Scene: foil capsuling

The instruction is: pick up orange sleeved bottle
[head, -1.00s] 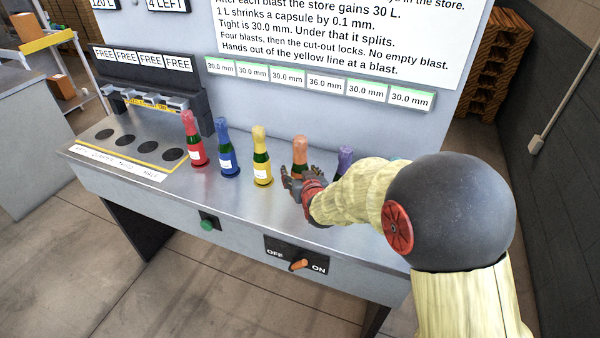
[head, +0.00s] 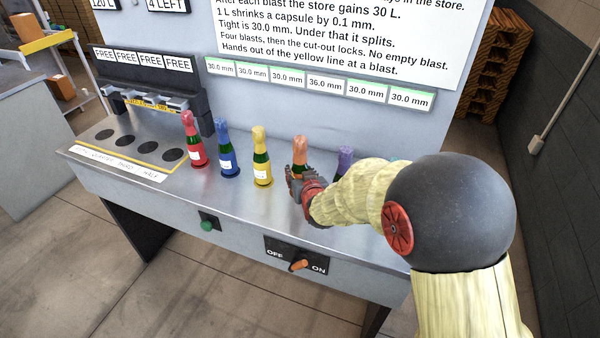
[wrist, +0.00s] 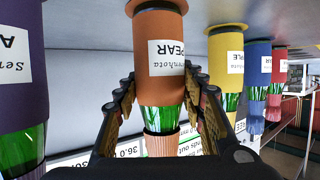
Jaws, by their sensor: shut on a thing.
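The orange sleeved bottle (head: 299,152) stands upright on the metal bench, fourth from the left in its row. In the wrist view its orange sleeve (wrist: 159,85) fills the middle, upside down, with a white label reading "PEAR" and green glass below it. My gripper (head: 301,184) is at the bottle in the head view and hides its lower part. In the wrist view the two fingers of my gripper (wrist: 162,110) lie on either side of the orange bottle, shut on it.
A purple bottle (head: 344,160) stands just right, partly behind my arm. Yellow (head: 261,160), blue (head: 226,152) and red (head: 193,142) bottles stand to the left. A black fixture (head: 150,92) and dark round pads lie at the far left. An orange-handled switch (head: 299,264) is on the bench front.

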